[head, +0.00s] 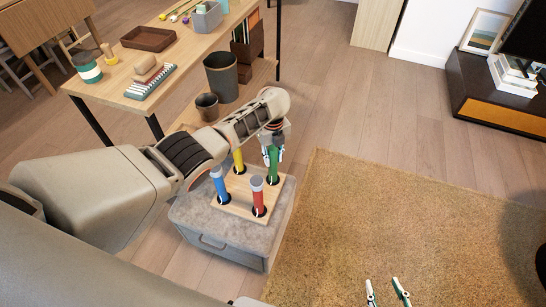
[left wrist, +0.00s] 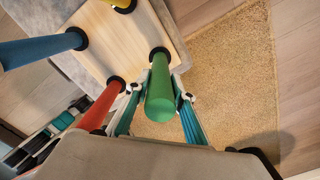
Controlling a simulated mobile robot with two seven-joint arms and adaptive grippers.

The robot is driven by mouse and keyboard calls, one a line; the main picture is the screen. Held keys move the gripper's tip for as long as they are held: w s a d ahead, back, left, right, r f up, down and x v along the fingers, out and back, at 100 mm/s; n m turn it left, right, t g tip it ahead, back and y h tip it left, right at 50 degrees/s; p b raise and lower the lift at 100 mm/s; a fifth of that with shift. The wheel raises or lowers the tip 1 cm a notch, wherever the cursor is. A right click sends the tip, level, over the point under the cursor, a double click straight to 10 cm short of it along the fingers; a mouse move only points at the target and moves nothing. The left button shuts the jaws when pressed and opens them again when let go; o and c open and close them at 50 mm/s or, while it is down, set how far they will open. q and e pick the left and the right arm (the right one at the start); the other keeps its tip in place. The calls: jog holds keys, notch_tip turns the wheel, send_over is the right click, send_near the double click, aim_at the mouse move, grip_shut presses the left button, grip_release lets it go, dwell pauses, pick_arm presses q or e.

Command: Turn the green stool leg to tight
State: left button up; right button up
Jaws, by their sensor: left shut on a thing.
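The green stool leg (head: 273,168) stands upright at the right corner of the wooden stool board (head: 238,188). My left gripper (head: 272,155) comes down over it from above and is shut on it. In the left wrist view the green leg (left wrist: 160,97) lies between the two fingers (left wrist: 163,90), its far end in a black collar at the board. The leg's thread is hidden. My right gripper (head: 387,292) is at the bottom edge of the head view, its two fingers apart with nothing between them.
Blue (head: 220,186), red (head: 258,196) and yellow (head: 239,162) legs stand on the same board, close around my left gripper. The board rests on a grey upholstered box (head: 205,238). A cluttered table (head: 115,92) stands behind. The rug (head: 400,215) to the right is clear.

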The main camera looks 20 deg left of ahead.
pick_arm(q)
jog(key=shift+s+a+f+m, duration=0.1)
jog(key=shift+f+m, duration=0.05)
jog(key=shift+m, duration=0.15)
jog(key=o, duration=1.1)
jog(key=shift+r, duration=0.2)
jog(key=shift+r, duration=0.15)
notch_tip(320, 180, up, 12)
jog(key=shift+f, duration=0.25)
